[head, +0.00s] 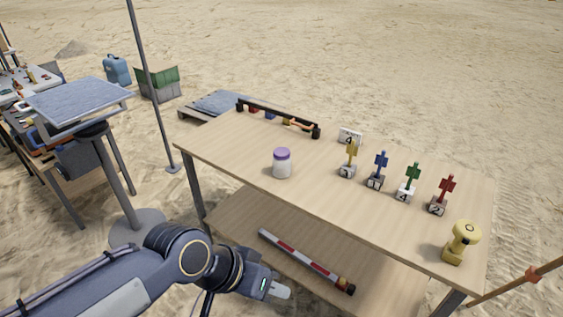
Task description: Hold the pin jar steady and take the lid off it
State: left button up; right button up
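The pin jar (282,170) is a small whitish jar standing upright on the wooden table, left of the table's middle. Its purple lid (282,153) sits on top of it. My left gripper (279,291) is low in the head view, nearer to me than the jar and in front of the table's near edge. It is apart from the jar. Its fingers show small and overlapped, so their gap cannot be made out. I see nothing held in it. My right gripper is not in view.
Several numbered blocks with coloured tags, such as a red one (446,190), stand on the right of the table (240,160). A yellow stamp-like object (461,243) is at the right end. A dark rack (278,116) lies along the back. A striped bar (305,262) lies on the lower shelf.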

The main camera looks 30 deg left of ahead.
aim_at(282, 168)
jog(key=i+j+z, duration=0.15)
jog(key=j, duration=0.5)
jog(key=i+j+z, duration=0.1)
jog(key=j, duration=0.6)
jog(key=i+j+z, duration=0.15)
jog(key=j, duration=0.55)
jog(key=i+j+z, duration=0.1)
jog(key=j, duration=0.6)
jog(key=i+j+z, duration=0.15)
jog(key=j, duration=0.55)
